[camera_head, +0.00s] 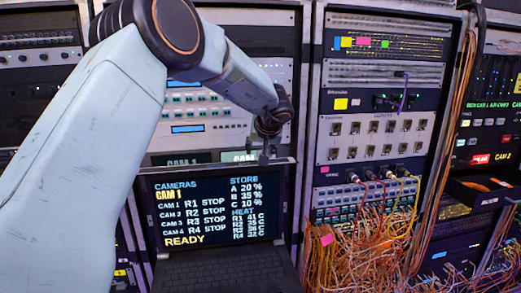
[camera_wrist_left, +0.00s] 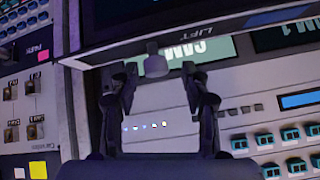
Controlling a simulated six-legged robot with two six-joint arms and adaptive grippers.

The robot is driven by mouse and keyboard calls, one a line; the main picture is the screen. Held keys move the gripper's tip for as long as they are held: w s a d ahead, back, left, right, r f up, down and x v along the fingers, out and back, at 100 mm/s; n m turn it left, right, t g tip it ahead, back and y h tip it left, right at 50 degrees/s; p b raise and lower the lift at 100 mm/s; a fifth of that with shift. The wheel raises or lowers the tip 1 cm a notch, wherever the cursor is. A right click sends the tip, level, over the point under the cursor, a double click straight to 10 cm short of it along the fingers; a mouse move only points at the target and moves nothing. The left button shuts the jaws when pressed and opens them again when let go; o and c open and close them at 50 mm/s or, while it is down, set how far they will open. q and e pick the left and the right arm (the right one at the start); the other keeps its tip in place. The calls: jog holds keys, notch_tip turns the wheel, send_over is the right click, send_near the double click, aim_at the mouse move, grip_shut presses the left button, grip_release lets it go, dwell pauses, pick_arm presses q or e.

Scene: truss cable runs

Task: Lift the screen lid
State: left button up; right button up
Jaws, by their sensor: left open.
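The screen lid (camera_head: 212,207) stands raised above a dark keyboard tray (camera_head: 225,272) and shows lit text: camera rows, store and heat values and "READY". My left gripper (camera_head: 265,154) is at the lid's top edge, right of its middle. In the left wrist view the picture is upside down, and the lid's dark edge (camera_wrist_left: 225,38) with the word "LIFT" crosses the top. A small grey knob (camera_wrist_left: 155,63) sits at that edge, between the open fingertips of my left gripper (camera_wrist_left: 160,76). I see no finger clearly touching it. My right gripper is in neither view.
Equipment racks stand behind and on both sides. A patch panel (camera_head: 372,138) is to the right, with a thick tangle of orange cables (camera_head: 365,250) below it. More cables hang at the far right. My left arm covers much of the left side.

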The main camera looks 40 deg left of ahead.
pick_arm(q)
jog(key=shift+w, duration=0.1)
jog(key=shift+d+r, duration=0.2)
jog(key=v, duration=1.1)
jog(key=shift+s+r, duration=0.2)
jog(key=shift+s, duration=0.2)
jog(key=shift+w+d+f, duration=0.15)
jog(key=shift+f, duration=0.05)
